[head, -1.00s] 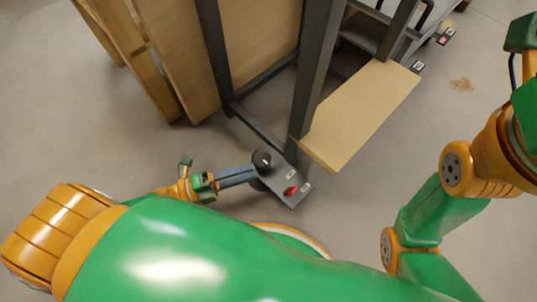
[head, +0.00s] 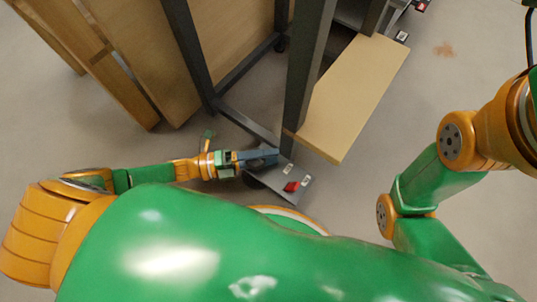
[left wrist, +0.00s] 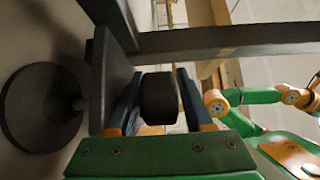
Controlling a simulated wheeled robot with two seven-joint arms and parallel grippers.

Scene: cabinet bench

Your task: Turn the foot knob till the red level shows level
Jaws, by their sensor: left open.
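My left gripper (head: 264,157) is open at the near corner of the dark bench frame. In the left wrist view, the black foot knob (left wrist: 158,98) sits between the two blue fingers (left wrist: 158,76); a narrow gap shows beside the right finger. In the head view the gripper hides the knob. The red level (head: 291,186) sits on the grey plate (head: 262,188) beside the gripper; it is too small to read its tilt. A round dark foot (left wrist: 38,108) on a stem shows at left in the wrist view. My right gripper is out of view.
The dark bench post (head: 302,85) rises close beside the left gripper. A pale wooden board (head: 352,98) juts out to the right of it. Wooden panels (head: 100,60) stand at the upper left.

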